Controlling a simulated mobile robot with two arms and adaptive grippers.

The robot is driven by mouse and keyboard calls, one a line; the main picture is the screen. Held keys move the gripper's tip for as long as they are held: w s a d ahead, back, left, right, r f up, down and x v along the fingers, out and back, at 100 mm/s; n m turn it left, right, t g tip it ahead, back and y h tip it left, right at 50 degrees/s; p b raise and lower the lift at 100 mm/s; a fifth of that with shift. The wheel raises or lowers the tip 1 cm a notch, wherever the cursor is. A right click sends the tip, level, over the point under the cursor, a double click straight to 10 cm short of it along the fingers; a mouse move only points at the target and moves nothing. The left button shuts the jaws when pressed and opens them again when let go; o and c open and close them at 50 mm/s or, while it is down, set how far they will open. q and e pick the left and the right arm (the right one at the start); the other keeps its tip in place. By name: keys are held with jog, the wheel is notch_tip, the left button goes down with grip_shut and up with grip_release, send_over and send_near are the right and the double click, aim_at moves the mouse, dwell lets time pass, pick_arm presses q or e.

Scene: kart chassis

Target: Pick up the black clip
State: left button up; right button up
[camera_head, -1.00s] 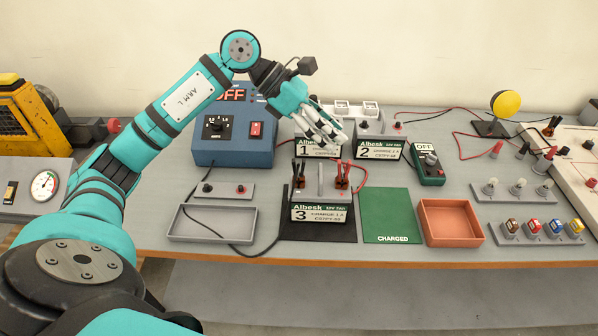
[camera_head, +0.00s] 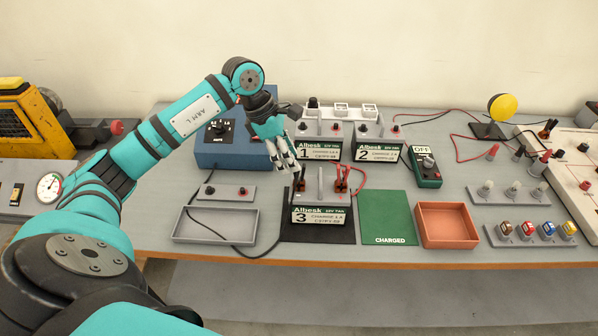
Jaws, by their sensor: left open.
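The black clip (camera_head: 298,186) stands on the left terminal of battery 3 (camera_head: 321,214), with a black cable running from it to the left. Battery 3 sits upright on a black mat. A red clip (camera_head: 342,179) is on its right terminal. My left gripper (camera_head: 290,168) is open and empty. It points down just above and slightly behind the black clip, and its fingers partly hide the clip's top. I cannot tell whether they touch it. My right gripper is not in view.
Batteries 1 (camera_head: 318,150) and 2 (camera_head: 378,152) stand behind battery 3. A grey tray (camera_head: 180,226), a green mat (camera_head: 388,215) and an orange tray (camera_head: 447,239) lie along the front.

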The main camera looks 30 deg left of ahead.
aim_at(303, 180)
pick_arm(q)
jog(key=p+x, duration=0.2)
jog(key=x, duration=0.1)
jog(key=p+x, duration=0.1)
jog(key=x, duration=0.1)
jog(key=shift+s+d+f, duration=0.1)
jog(key=shift+d+f, duration=0.05)
jog(key=shift+d, duration=0.2)
jog(key=shift+f, duration=0.25)
grip_shut()
